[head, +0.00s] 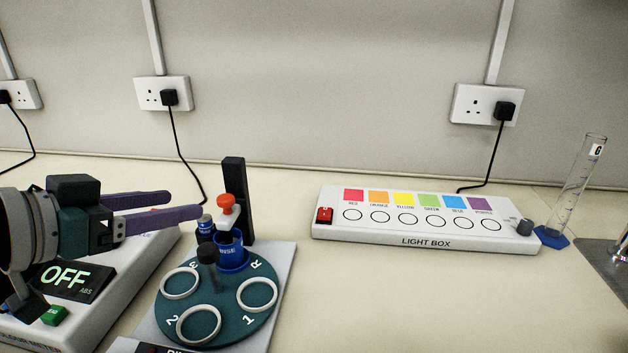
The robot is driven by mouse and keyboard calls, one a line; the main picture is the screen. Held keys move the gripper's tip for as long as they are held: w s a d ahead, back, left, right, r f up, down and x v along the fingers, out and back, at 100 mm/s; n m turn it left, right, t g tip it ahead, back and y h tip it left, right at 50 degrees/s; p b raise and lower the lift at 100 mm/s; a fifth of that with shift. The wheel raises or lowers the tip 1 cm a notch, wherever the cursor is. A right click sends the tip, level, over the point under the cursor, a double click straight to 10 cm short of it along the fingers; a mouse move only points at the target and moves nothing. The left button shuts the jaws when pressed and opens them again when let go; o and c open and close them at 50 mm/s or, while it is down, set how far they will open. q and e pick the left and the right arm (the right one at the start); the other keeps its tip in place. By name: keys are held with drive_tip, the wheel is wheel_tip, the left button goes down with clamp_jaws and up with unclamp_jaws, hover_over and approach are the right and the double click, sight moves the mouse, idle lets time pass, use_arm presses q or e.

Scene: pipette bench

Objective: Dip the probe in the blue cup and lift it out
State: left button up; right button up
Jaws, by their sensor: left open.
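The blue cup (232,262), lettered RINSE, stands at the back of a teal turntable (218,313). Above it, beside an upright black post (236,195), is an orange knob (226,204) with a white collar, which seems to be the top of the probe. A tip below it cannot be made out, so I cannot tell whether it is inside the cup. My left gripper (184,204) comes in from the left with its two purple fingers apart and empty. Its fingertips are left of the orange knob, with a gap between. My right gripper is not in view.
A small blue vial (205,228) and a dark knob (207,254) stand close to the cup. A meter reading OFF (70,283) is below my left gripper. A light box (425,227) and a measuring cylinder (576,190) stand at right. The front middle bench is clear.

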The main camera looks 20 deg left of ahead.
sight(224, 197)
use_arm(q)
drive_tip(key=b+x, duration=0.1)
drive_tip(key=x, duration=0.7)
drive_tip(key=shift+f, duration=0.1)
clamp_jaws()
idle(0.4)
idle(0.9)
